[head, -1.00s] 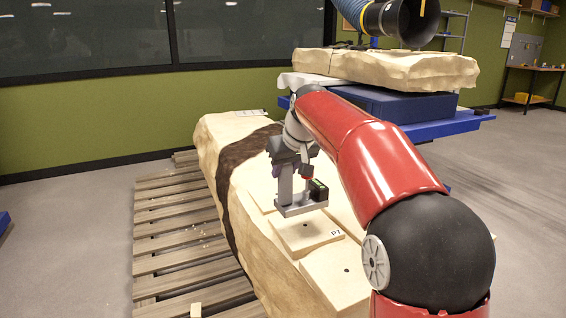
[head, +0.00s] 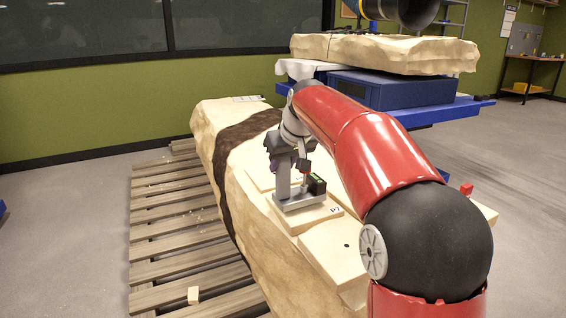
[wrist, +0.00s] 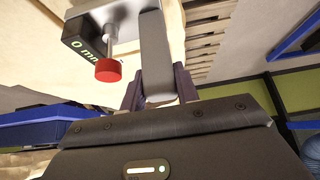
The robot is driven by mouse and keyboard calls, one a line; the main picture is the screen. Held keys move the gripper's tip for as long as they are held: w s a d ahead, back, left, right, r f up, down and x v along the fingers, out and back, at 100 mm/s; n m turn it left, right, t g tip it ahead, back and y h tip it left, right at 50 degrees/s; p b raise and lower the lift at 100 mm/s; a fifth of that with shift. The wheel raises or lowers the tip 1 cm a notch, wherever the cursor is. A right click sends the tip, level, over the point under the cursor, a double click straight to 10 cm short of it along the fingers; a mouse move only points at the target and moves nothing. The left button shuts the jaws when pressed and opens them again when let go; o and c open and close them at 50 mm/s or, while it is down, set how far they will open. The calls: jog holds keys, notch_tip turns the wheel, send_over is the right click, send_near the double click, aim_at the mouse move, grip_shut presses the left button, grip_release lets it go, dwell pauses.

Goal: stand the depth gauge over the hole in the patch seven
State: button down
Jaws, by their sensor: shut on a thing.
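The depth gauge (head: 299,199) is a grey post on a flat base with a dark green-lit display box. My gripper (head: 285,160) is shut on its upright post and holds it upright. In the head view the base is at or just above the patch marked P7 (head: 329,213); I cannot tell whether it touches. The hole in that patch is hidden by the gauge. In the wrist view the gauge (wrist: 155,60) shows its post between my fingers (wrist: 158,97), a red knob and a display reading 0 mm.
The patches lie on a large pale rock block (head: 225,135) with a dark band. A neighbouring patch (head: 335,248) with a hole lies in front. A wooden pallet (head: 165,240) is on the left. A blue table (head: 440,110) with another slab (head: 385,55) stands behind.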

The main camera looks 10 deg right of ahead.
jog(key=shift+f+b, duration=0.4)
jog(key=shift+f, duration=0.05)
dwell(0.3)
jog(key=c, duration=1.1)
grip_release()
jog(key=shift+o, duration=0.7)
jog(key=shift+f, duration=0.1)
jog(key=v, duration=0.7)
jog(key=shift+p, duration=0.35)
jog(key=shift+s+r, duration=0.25)
jog(key=shift+r, duration=0.05)
jog(key=s+d+f+m, duration=0.1)
jog(key=s+f, duration=0.5)
jog(key=s, duration=0.4)
jog(key=s+d+f+m+h, duration=0.1)
jog(key=s+d+f, duration=0.1)
jog(key=s+f, duration=0.4)
jog(key=s+d+f+m+h, duration=0.1)
jog(key=s+f, duration=0.5)
jog(key=s, duration=1)
jog(key=shift+d+m+g, duration=0.3)
jog(key=shift+d, duration=0.05)
